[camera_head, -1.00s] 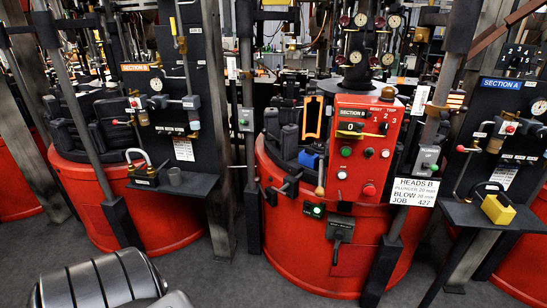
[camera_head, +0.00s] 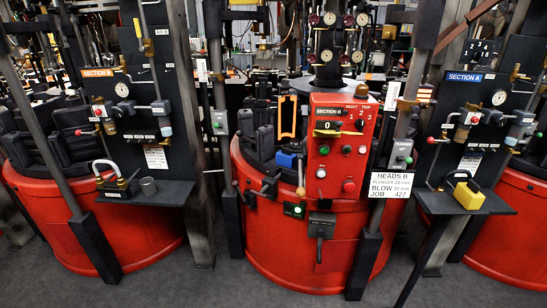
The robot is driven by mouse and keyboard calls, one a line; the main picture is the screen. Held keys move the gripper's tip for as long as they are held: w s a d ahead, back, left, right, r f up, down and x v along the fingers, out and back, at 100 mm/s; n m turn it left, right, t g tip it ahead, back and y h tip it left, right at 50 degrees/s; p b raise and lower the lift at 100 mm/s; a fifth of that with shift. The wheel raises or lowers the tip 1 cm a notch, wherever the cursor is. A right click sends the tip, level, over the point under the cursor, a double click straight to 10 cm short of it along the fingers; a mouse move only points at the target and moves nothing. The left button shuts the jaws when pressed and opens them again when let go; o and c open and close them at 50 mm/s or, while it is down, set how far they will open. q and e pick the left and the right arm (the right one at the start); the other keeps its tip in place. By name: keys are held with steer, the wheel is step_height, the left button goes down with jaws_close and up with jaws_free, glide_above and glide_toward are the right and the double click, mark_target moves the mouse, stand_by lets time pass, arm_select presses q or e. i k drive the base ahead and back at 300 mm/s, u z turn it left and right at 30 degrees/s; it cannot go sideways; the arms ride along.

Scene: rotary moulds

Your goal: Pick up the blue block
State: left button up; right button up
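A small blue block (camera_head: 286,159) sits on the middle red rotary machine, just left of the red control box and below an orange frame. Its lower part is close to dark machine parts, and I cannot tell exactly what it rests on. Neither of my grippers shows in the head view.
The red control box (camera_head: 342,148) stands right of the block, with a white sign (camera_head: 391,186) beside it. A shelf (camera_head: 465,201) at right holds a yellow padlock (camera_head: 469,194). Grey floor lies in front.

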mark_target(285, 157)
steer(key=i, duration=0.45)
steer(key=u, duration=1.1)
steer(key=i, duration=0.5)
steer(key=z, duration=2.35)
